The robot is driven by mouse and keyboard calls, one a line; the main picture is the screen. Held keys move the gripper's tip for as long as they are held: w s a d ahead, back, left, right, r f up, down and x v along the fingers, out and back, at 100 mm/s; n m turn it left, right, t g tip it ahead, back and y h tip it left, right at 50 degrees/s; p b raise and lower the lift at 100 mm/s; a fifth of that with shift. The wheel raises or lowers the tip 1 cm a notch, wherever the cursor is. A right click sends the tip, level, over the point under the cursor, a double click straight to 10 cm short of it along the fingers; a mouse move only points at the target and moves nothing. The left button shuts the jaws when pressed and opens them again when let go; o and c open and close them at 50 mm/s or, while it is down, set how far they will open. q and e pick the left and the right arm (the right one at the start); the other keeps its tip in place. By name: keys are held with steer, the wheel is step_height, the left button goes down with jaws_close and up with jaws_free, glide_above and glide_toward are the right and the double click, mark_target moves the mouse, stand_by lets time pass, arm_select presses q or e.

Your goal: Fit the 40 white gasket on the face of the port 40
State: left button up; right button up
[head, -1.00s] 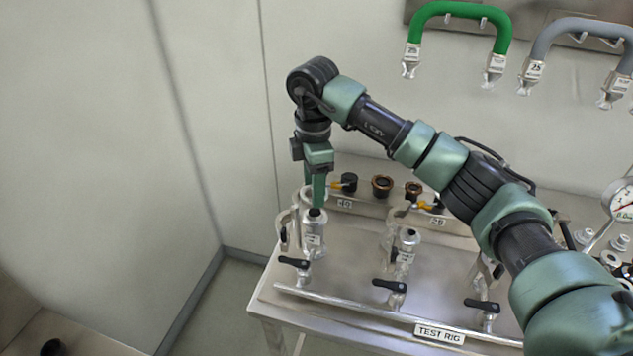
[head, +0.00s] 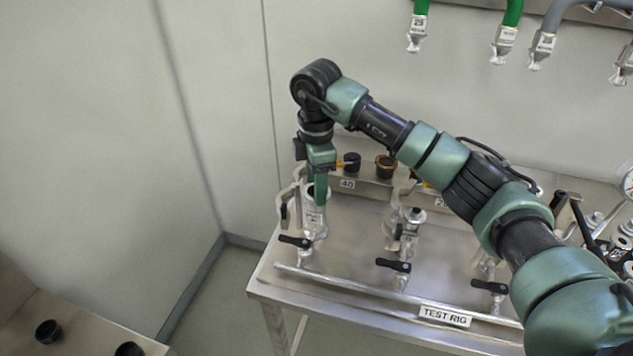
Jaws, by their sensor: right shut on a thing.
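My right gripper (head: 317,200) points straight down over the leftmost upright steel port of the test rig, the port 40 (head: 313,224). Its fingers are shut at the top of this port. The white gasket is small and mostly hidden by the fingers; only a pale edge shows beside them. I cannot tell whether it touches the port's face. A open clamp (head: 284,212) hangs at the port's left side. My left gripper is not in view.
The TEST RIG bench (head: 375,315) carries another upright port (head: 411,222) to the right and black-handled valves (head: 393,265) in front. A ledge behind, with a 40 label (head: 347,184), holds a black cap (head: 352,162) and an orange-brown ring (head: 385,166). Hoses hang top right.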

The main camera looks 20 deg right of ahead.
steer(key=shift+s+f, duration=0.15)
steer(key=shift+f, duration=0.15)
stand_by(0.4)
